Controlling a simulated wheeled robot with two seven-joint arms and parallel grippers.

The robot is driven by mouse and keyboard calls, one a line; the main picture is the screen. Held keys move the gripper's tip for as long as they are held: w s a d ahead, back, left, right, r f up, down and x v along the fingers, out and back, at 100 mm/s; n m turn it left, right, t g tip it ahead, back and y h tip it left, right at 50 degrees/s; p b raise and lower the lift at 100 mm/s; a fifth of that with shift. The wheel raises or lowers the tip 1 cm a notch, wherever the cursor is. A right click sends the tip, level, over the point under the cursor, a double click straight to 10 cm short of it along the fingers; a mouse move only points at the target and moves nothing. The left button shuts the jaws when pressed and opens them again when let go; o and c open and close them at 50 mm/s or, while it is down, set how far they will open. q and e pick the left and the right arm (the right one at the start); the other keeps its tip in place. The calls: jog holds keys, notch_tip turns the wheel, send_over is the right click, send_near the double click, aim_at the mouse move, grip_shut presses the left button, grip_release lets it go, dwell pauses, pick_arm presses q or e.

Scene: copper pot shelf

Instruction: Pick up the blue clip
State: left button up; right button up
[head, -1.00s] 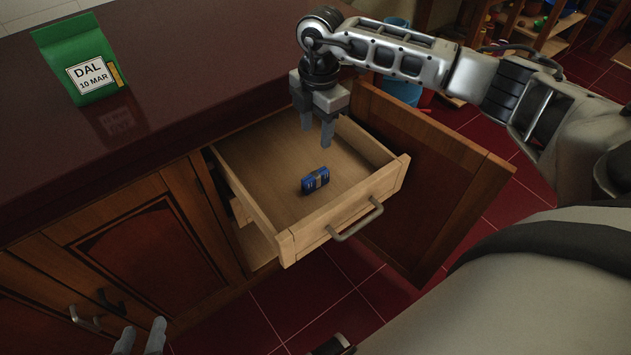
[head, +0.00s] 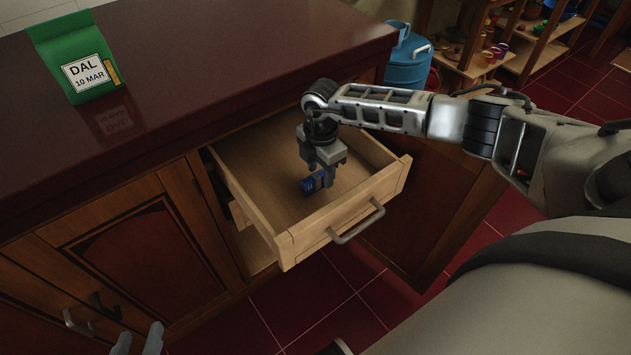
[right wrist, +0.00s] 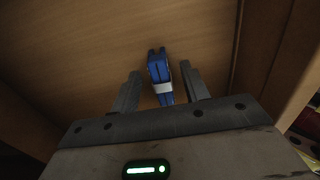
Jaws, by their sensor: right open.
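The blue clip (head: 312,184) lies on the floor of the open drawer (head: 258,165). It is a small blue piece with a pale band around its middle. My right gripper (head: 322,182) is down inside the drawer at the clip and hides part of it in the head view. In the right wrist view the clip (right wrist: 160,72) lies between the two spread fingers of the right gripper (right wrist: 160,82), with a gap on each side. My left gripper (head: 138,340) shows only its fingertips at the bottom left edge of the head view, apart and with nothing seen between them.
The drawer's walls and its front with a metal handle (head: 356,222) surround the right gripper. A dark red counter (head: 200,60) with a green DAL bag (head: 75,58) stands at the left. An open cabinet door (head: 440,200) is to the right.

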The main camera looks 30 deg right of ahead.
jog(key=shift+f, duration=0.9)
grip_shut()
jog(key=shift+r, duration=0.2)
